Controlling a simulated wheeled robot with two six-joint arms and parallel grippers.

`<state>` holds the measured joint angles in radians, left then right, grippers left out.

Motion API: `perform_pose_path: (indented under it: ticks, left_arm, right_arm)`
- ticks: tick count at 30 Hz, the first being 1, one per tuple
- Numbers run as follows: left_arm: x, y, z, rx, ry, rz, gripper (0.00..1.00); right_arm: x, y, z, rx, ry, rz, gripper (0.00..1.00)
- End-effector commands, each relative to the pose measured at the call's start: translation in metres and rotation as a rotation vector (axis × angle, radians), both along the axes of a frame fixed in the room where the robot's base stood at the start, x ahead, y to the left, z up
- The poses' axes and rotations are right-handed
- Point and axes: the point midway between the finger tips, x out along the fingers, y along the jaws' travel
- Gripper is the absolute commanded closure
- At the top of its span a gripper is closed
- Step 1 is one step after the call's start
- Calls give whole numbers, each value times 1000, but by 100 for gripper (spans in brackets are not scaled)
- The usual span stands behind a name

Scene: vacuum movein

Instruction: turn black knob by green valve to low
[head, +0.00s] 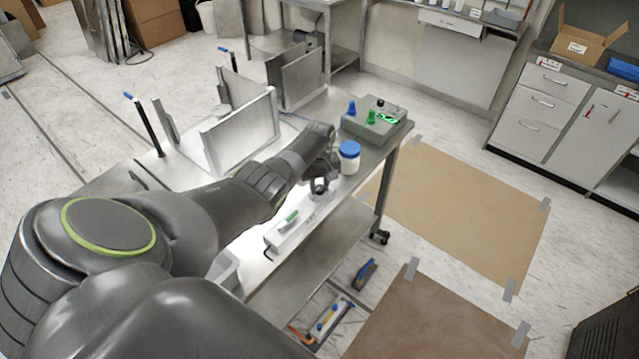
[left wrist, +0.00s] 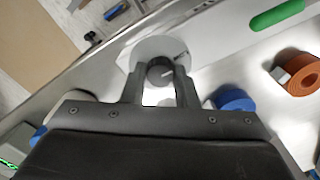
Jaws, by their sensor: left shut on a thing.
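The black knob (left wrist: 160,73) is a dark round knob with a white line on its face. It sits on a pale round dial plate (left wrist: 152,48), and a short dark mark shows near the plate's right side. My left gripper (left wrist: 160,88) is shut on the knob, one finger on each side. In the head view my left gripper (head: 319,186) is over the near edge of the steel table, and the knob cannot be made out clearly there. The green valve handle (head: 289,216) lies beside it on a pale panel; it also shows in the left wrist view (left wrist: 277,15). Dial lettering is unreadable.
A blue-lidded white jar (head: 349,160) stands close behind my gripper. A grey control box (head: 371,131) with blue and green knobs stands at the table's far right corner. Upright metal plates (head: 240,130) stand at the back. In the wrist view an orange ring (left wrist: 297,72) lies to the right.

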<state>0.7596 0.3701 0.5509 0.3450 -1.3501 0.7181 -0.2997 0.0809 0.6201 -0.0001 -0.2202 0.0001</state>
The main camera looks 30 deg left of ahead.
Motion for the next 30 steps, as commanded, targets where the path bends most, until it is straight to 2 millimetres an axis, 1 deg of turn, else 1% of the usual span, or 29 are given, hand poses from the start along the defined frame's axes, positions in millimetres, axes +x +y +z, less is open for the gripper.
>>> perform_pose_path:
  ticks: [6,17,18,23,30]
  left_arm:
    - [1,1,1,2,-4,32,96]
    - [1,1,1,2,-4,36,96]
    - [1,1,1,2,-4,36,72]
    - [1,1,1,1,-3,35,51]
    - [0,0,0,0,-1,35,51]
  right_arm:
    - [0,2,1,3,0,-1,64]
    - [0,3,1,3,0,-1,64]
    - [0,3,1,3,0,-1,64]
    - [0,2,1,3,0,-1,64]
    - [0,2,1,3,0,-1,64]
